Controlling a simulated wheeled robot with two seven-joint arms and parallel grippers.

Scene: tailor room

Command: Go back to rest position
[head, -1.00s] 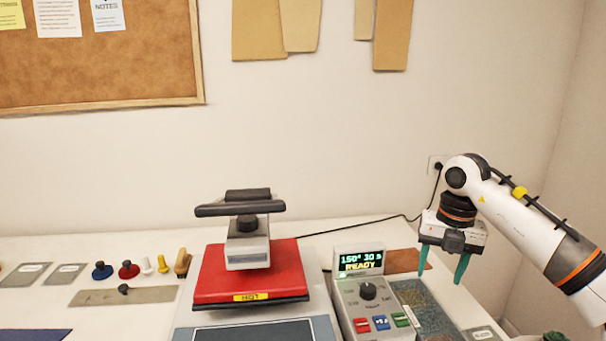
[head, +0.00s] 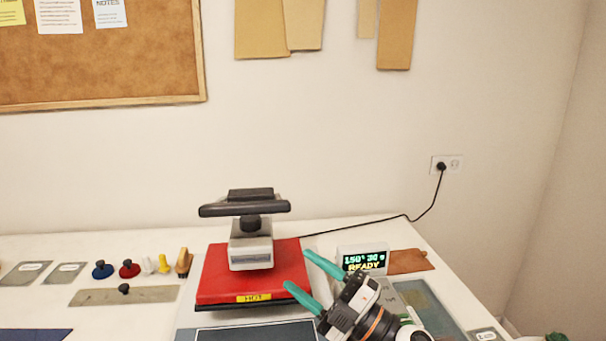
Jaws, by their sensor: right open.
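My right gripper (head: 297,270) is open and empty, with its two teal fingers apart and pointing left. It is low in the head view, in front of the control box, whose display (head: 364,262) reads READY. The fingertips are by the right edge of the red heat press (head: 213,277), which carries a HOT label. I cannot tell whether they touch it. The gripper and wrist hide most of the control box's knob and buttons. My left gripper is not in view.
The white table (head: 60,305) holds grey pads, blue and red knobs (head: 130,269), a brush (head: 184,262) and a metal plate (head: 150,296) at left. A brown patch (head: 410,261) lies at right. A black cord runs to the wall socket (head: 447,165).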

